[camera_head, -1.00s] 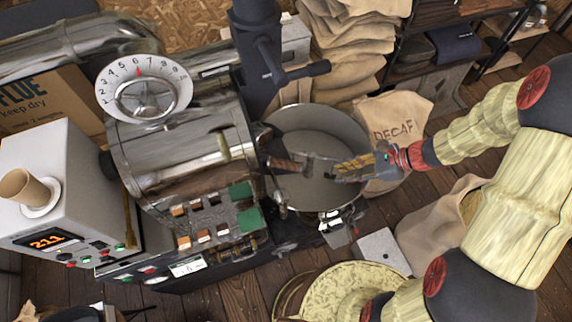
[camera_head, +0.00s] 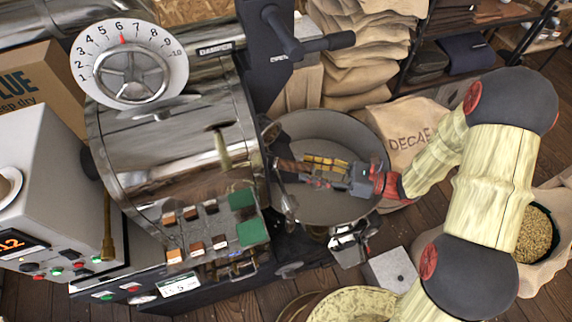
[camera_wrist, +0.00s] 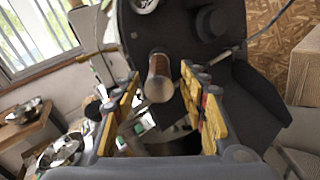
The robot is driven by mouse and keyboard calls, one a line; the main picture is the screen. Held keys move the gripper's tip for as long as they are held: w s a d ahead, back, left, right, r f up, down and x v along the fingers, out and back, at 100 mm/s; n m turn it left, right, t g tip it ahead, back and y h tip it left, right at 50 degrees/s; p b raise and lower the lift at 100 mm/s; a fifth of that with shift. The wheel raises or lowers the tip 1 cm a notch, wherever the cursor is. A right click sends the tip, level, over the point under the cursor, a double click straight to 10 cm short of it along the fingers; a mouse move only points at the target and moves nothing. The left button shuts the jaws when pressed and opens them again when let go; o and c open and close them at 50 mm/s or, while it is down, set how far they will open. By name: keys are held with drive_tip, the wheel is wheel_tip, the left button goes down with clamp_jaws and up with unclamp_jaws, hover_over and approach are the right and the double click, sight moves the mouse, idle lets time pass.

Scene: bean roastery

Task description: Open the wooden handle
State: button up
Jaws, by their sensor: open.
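The wooden handle (camera_wrist: 159,78) sticks out from the dark front of the roaster, pointing at the wrist camera. In the head view the brown handle (camera_head: 291,166) lies just left of my gripper's fingertips. My gripper (camera_head: 308,170) is over the round cooling pan, its yellow-padded fingers pointing left at the handle. In the wrist view my gripper (camera_wrist: 160,88) is open, with the handle's round end between and beyond the fingers. I cannot tell whether a finger touches it.
The roaster drum (camera_head: 160,140) stands to the left with a dial (camera_head: 130,62) above. The cooling pan (camera_head: 345,205) lies below my gripper. A DECAF sack (camera_head: 405,135) is behind it, and an open bean sack (camera_head: 545,235) is at right.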

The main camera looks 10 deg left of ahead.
sight(287, 165)
drive_tip(key=a, duration=0.7)
drive_tip(key=shift+a+b, duration=0.1)
drive_tip(key=shift+b, duration=0.2)
drive_tip(key=shift+c, duration=0.4)
clamp_jaws()
